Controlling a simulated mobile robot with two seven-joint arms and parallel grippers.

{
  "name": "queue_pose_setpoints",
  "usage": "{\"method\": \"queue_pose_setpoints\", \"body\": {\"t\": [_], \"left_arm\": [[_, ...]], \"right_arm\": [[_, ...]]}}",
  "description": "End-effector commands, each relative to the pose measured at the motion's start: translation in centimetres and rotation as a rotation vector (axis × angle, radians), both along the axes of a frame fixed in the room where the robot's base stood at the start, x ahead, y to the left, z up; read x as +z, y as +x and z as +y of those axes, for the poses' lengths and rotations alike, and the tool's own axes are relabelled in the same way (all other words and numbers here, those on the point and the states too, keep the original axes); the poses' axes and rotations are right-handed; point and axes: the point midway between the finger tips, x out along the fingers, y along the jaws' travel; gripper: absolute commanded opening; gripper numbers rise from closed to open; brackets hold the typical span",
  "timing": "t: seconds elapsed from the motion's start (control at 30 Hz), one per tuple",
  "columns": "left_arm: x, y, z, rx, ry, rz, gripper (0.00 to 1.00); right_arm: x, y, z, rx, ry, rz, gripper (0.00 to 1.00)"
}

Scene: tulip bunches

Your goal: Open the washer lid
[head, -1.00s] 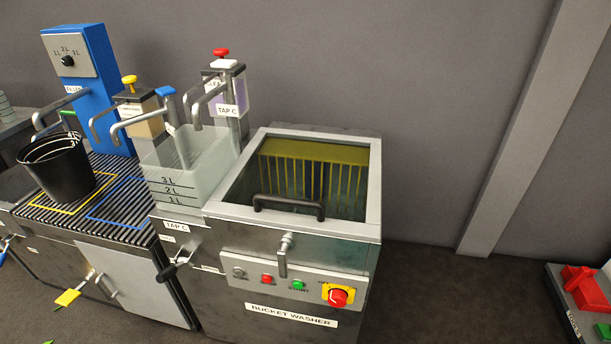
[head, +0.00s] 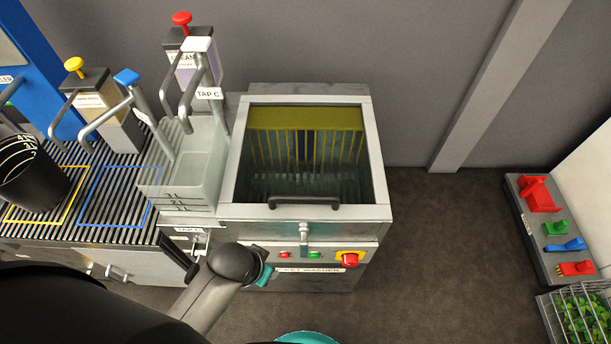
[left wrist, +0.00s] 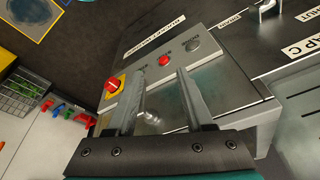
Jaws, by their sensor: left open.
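The bucket washer (head: 345,225) stands in the middle of the head view. Its lid (head: 376,150) lies flat and closed, a grey frame around a clear pane, with a black bar handle (head: 303,201) near the front edge. A metal latch (head: 304,235) sits on the front face below the handle; it also shows between my fingers in the left wrist view (left wrist: 152,118). My left gripper (left wrist: 160,70) is open and empty by the front panel, with the panel and latch beyond its fingers. In the head view it is mostly hidden behind my forearm. My right gripper is not in view.
A clear measuring tank (head: 190,165) and tap C (head: 200,90) stand close to the washer's left. A black bucket (head: 35,175) rests on the slatted counter. A red-yellow knob (head: 350,259) is on the panel. Floor to the right is clear up to a tool shelf (head: 540,230).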

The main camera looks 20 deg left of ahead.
Motion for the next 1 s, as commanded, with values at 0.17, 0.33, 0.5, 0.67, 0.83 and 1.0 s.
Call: {"method": "queue_pose_setpoints", "body": {"t": [0.17, 0.33, 0.5, 0.67, 0.83, 1.0], "left_arm": [[13.0, 2.6, -1.9, -0.128, -0.027, -0.086, 0.52], [21.2, 6.0, -5.8, -0.516, -0.052, -0.206, 0.52], [22.6, 8.0, -6.6, -0.84, -0.03, -0.246, 0.52], [22.5, 9.7, -4.2, -1.02, 0.009, -0.227, 0.52], [22.5, 10.9, -1.3, -1.087, 0.037, -0.206, 0.52], [22.4, 11.4, -0.3, -1.099, 0.041, -0.198, 0.52]], "right_arm": [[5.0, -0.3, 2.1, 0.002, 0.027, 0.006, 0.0], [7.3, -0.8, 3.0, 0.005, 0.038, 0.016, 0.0], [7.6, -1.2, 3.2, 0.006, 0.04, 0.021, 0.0], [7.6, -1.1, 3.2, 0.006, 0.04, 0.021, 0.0], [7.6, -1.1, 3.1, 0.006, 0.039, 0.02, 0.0], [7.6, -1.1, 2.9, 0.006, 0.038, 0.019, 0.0]]}}
